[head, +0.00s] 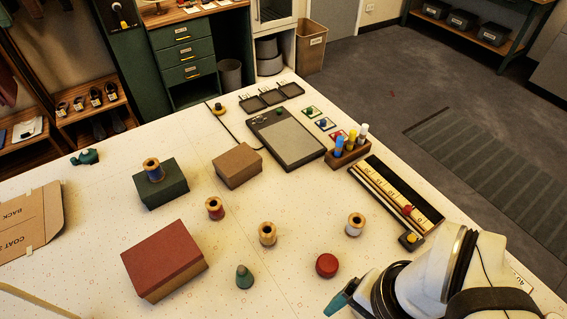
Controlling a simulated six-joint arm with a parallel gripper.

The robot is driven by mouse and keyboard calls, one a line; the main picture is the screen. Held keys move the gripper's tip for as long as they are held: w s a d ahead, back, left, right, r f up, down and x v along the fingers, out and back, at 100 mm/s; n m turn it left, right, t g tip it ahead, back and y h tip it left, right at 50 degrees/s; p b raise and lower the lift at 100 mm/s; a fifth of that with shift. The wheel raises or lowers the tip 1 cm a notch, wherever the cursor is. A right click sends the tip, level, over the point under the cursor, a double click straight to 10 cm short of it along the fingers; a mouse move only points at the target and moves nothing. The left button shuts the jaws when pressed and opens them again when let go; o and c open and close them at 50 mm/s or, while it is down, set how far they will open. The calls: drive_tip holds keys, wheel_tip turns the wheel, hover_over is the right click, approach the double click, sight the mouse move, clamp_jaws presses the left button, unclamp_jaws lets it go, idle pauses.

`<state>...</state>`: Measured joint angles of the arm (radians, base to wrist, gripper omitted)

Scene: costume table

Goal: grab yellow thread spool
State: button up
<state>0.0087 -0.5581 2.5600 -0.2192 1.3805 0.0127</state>
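A spool with yellowish thread (267,236) stands upright on the white table, left of the middle of the front area. Its thread is close in colour to its wooden ends. Similar spools stand near it: a red one (214,209) to its left, a pale grey one (355,226) to its right, and a blue one (154,173) on a green box. My gripper (342,302) is at the lower right, apart from the yellow spool. Only a teal tip part shows beside my white arm, so its opening cannot be seen.
A red-topped box (164,258), a grey-green cone (244,277) and a red round object (327,265) lie around the spool. A brown box (237,165) and a grey tablet-like board (289,140) are farther back. Bare table surrounds the yellow spool.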

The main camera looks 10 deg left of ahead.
idle(0.6)
drive_tip(key=m+g+y, duration=0.1)
drive_tip(key=m+y, duration=0.8)
drive_tip(key=y, duration=0.2)
hover_over(269, 236)
drive_tip(key=s+d, duration=0.4)
wheel_tip(269, 236, down, 10)
drive_tip(key=w+f+m+t, duration=0.1)
drive_tip(key=f, duration=0.2)
drive_tip(key=w+f+m+t, duration=0.1)
drive_tip(key=w+f+m, duration=0.1)
drive_tip(key=f, duration=0.1)
drive_tip(key=w+f+m+t, duration=0.1)
drive_tip(key=f+m, duration=0.1)
drive_tip(key=f, duration=0.1)
drive_tip(key=shift+w+f+y, duration=0.3)
drive_tip(key=shift+w+f, duration=0.05)
drive_tip(key=x, duration=0.5)
drive_tip(key=shift+w+d+f, duration=0.1)
drive_tip(key=shift+w+f, duration=0.05)
drive_tip(key=shift+f, duration=0.15)
clamp_jaws()
